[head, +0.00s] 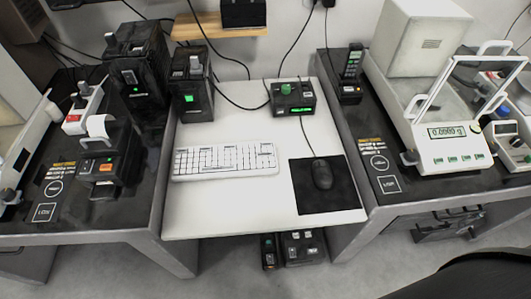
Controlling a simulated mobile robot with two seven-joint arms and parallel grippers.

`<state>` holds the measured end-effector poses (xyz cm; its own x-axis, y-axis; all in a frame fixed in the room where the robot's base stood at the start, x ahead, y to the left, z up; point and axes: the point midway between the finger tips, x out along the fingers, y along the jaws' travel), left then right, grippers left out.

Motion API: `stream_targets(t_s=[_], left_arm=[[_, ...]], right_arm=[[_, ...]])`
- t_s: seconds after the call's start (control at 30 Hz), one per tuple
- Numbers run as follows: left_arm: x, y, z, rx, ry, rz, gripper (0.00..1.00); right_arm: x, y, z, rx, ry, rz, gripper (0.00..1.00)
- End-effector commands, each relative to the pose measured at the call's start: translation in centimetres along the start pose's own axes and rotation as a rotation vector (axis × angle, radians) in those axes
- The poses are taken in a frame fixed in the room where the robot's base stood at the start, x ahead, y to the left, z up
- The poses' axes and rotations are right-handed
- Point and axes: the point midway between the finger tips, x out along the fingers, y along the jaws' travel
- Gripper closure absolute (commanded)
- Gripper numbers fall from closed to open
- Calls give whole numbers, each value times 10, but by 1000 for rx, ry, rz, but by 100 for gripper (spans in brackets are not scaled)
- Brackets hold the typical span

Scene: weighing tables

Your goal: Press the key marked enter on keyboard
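A white keyboard (225,161) lies on the white middle table (240,213), left of the mouse mat. Its key markings are too small to read, so I cannot make out which key is marked enter. Neither of my grippers is in the head view. A dark shape at the lower right corner cannot be identified clearly.
A black mouse (322,174) rests on a black mat (315,200) right of the keyboard. Black devices, one with a green button (293,97), stand behind. A balance (455,132) is on the right table, a printer (107,160) on the left. The table front is clear.

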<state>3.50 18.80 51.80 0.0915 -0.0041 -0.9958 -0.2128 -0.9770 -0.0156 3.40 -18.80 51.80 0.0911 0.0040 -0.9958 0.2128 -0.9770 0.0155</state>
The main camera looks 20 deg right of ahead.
Motion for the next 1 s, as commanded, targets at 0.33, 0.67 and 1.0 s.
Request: stream_targets(t_s=[0.33, 0.67, 1.0], left_arm=[[0, 0, 0, 0, -1, 0, 100], [0, 0, 0, 0, -1, 0, 100], [0, 0, 0, 0, 0, 0, 100]], right_arm=[[0, 0, 0, 0, 0, 0, 100], [0, 0, 0, 0, 0, 0, 100], [0, 0, 0, 0, 0, 0, 100]])
